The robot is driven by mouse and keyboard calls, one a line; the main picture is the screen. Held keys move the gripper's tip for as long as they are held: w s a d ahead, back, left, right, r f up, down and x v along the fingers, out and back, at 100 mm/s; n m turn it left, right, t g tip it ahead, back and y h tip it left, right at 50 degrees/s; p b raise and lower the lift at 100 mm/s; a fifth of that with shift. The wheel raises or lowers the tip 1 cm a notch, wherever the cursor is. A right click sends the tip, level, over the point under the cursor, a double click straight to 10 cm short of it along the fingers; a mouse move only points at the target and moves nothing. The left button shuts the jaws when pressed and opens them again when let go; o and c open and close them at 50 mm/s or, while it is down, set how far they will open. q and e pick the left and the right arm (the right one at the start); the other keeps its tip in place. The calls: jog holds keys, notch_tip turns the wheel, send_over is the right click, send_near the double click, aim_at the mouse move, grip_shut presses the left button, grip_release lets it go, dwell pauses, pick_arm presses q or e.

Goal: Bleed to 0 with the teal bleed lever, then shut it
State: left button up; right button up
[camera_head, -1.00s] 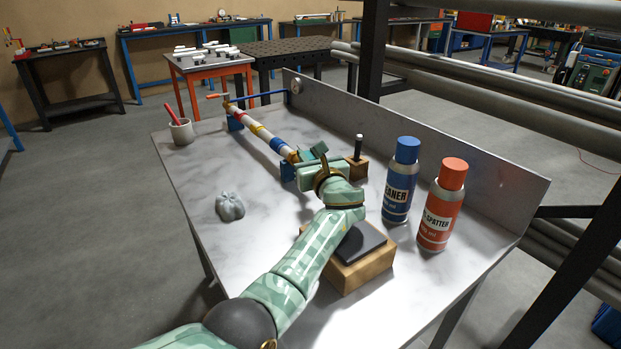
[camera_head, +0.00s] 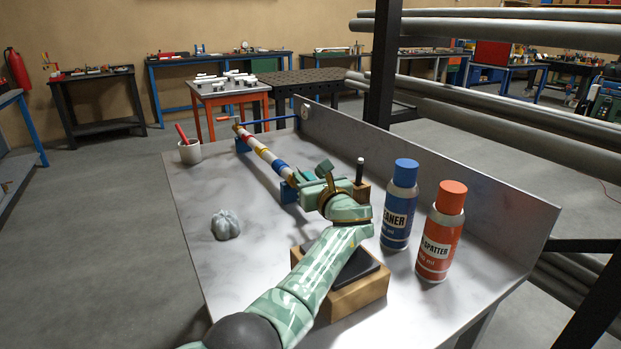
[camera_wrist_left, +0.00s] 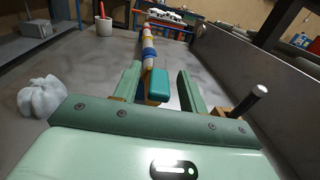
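A striped pipe (camera_head: 264,151) in white, red, yellow and blue lies along the left part of the bench, on blue supports. My left gripper (camera_head: 306,177) is at the pipe's near end. In the left wrist view, its two green fingers (camera_wrist_left: 158,88) are spread apart. A teal block (camera_wrist_left: 158,84), which looks like the bleed lever's grip, shows between them, nearer the left finger. I cannot tell whether it touches a finger. A small round dial (camera_head: 304,111) sits at the back panel, too small to read. My right gripper is out of view.
A blue can (camera_head: 399,205) and an orange can (camera_head: 441,234) stand right of my left arm. A wooden block with a dark pad (camera_head: 335,299) lies under the arm. A grey lump (camera_head: 225,224) and a cup (camera_head: 190,152) stand left. The back panel (camera_head: 430,160) bounds the bench.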

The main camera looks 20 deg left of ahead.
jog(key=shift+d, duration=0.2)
pick_arm(q)
jog(key=shift+s+r, duration=0.1)
jog(key=shift+s+d+r+p, duration=0.15)
jog(key=shift+s+d+p, duration=0.15)
jog(key=shift+p, duration=0.25)
jog(key=p+v, duration=0.6)
jog(key=v, duration=0.5)
jog(key=shift+f, duration=0.25)
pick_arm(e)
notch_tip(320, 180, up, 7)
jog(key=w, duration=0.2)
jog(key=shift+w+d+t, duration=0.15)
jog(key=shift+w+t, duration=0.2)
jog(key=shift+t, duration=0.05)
